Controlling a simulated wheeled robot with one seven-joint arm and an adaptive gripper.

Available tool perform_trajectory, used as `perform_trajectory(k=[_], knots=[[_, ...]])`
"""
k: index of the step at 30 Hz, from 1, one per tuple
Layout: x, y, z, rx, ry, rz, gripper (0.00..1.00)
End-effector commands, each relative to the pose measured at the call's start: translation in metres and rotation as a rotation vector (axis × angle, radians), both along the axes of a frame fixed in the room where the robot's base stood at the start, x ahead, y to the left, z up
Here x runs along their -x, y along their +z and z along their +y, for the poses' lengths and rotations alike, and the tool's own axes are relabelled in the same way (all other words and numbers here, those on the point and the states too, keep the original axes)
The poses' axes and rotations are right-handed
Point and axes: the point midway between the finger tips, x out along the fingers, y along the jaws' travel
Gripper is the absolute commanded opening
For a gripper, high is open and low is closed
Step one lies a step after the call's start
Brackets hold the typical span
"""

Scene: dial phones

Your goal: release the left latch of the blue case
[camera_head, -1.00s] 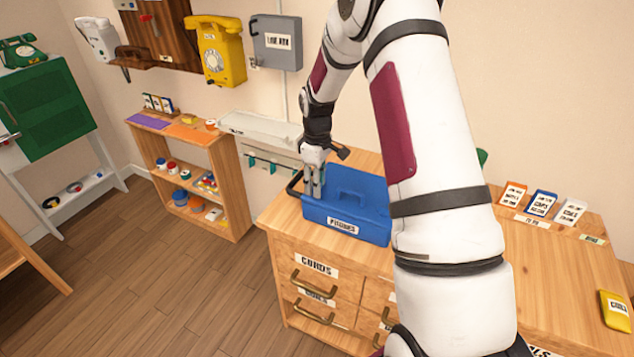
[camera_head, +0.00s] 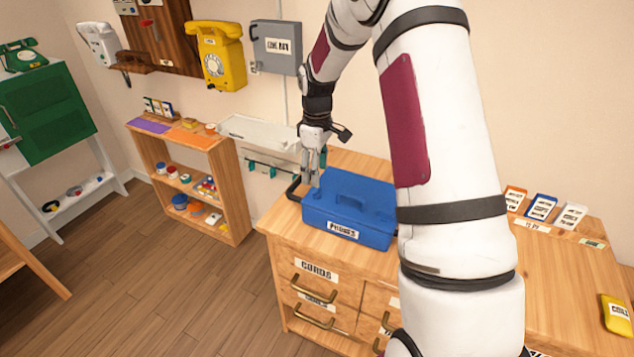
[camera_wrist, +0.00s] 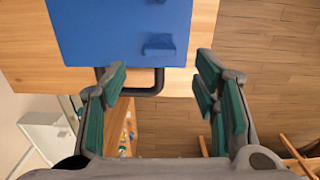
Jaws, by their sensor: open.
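The blue case (camera_head: 375,197) lies closed on the wooden drawer cabinet, with a raised blue handle on its lid and a white label on its front. In the wrist view the case (camera_wrist: 110,35) fills the top, with a small raised blue piece (camera_wrist: 158,45) on it; I cannot tell if this is the left latch. A black bar handle (camera_head: 293,189) sticks out from the case's left end and also shows in the wrist view (camera_wrist: 150,90). My gripper (camera_head: 311,178) is open and empty above the left end, its fingertips (camera_wrist: 162,78) apart on either side of the bar in the picture.
The wooden drawer cabinet (camera_head: 275,226) has free top to the right, beyond my arm, with small labelled boxes (camera_head: 541,207) at the back. A low shelf (camera_head: 233,190) and a pale tray (camera_head: 258,131) stand left of it. A wall-mounted yellow phone (camera_head: 216,55) hangs behind.

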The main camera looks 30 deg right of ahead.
Motion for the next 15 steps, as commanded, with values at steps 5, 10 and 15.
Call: perform_trajectory(k=[5, 10, 15], knots=[[0.000, 0.034, 0.000, 0.001, 0.000, -0.002, 0.55], [0.000, 0.053, 0.000, 0.000, 0.000, -0.001, 0.55], [0.000, 0.059, 0.000, -0.001, 0.001, 0.001, 0.55]])
